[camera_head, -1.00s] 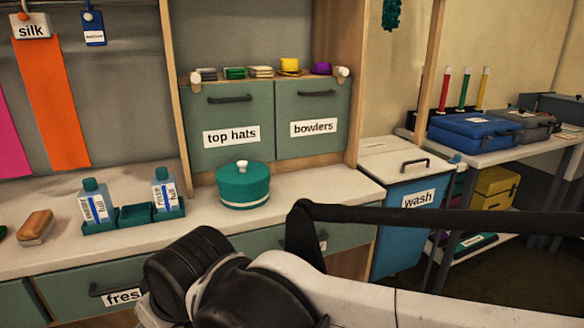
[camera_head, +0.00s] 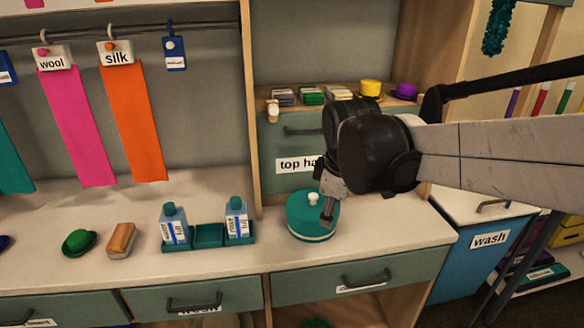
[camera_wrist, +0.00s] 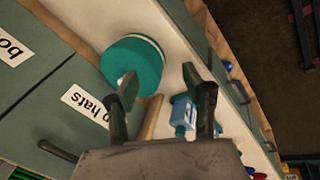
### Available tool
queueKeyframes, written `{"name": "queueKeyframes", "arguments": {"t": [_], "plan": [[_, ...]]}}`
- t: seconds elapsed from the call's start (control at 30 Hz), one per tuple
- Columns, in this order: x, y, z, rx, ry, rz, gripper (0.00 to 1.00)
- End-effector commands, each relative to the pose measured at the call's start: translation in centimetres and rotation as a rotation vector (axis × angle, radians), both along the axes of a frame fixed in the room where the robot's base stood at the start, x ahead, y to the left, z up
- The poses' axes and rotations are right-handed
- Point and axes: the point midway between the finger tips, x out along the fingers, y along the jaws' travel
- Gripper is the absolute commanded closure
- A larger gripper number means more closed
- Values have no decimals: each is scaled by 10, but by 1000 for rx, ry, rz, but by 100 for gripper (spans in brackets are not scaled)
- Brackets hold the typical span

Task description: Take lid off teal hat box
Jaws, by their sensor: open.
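The teal hat box (camera_head: 300,222) stands upright on the white counter, with a teal lid and a white knob (camera_head: 313,198) on top. A pale band runs around it under the lid. My gripper (camera_head: 328,215) hangs in front of the box's right side in the head view, its fingers near the knob. In the wrist view my gripper (camera_wrist: 168,92) is open and empty between its fingers.
A teal caddy (camera_head: 208,236) with two bottles stands left of the box; a brush (camera_head: 121,240) and a green hat (camera_head: 78,243) lie farther left. The "top hats" cabinet (camera_head: 283,140) stands behind the box. Counter right of the box is clear.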

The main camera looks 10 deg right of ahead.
Motion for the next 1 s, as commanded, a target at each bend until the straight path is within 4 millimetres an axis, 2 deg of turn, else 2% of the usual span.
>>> {"name": "queueKeyframes", "arguments": {"t": [0.03,0.1,0.43,0.53,0.7,0.87,1.0], "plan": [[15,1,20,-24,23,61,55],[31,2,30,-59,57,155,55],[105,7,63,-185,223,597,55],[123,9,66,-208,266,716,55],[142,12,65,-229,316,857,55],[149,12,60,-236,335,915,55],[151,10,44,-237,339,924,55]]}}
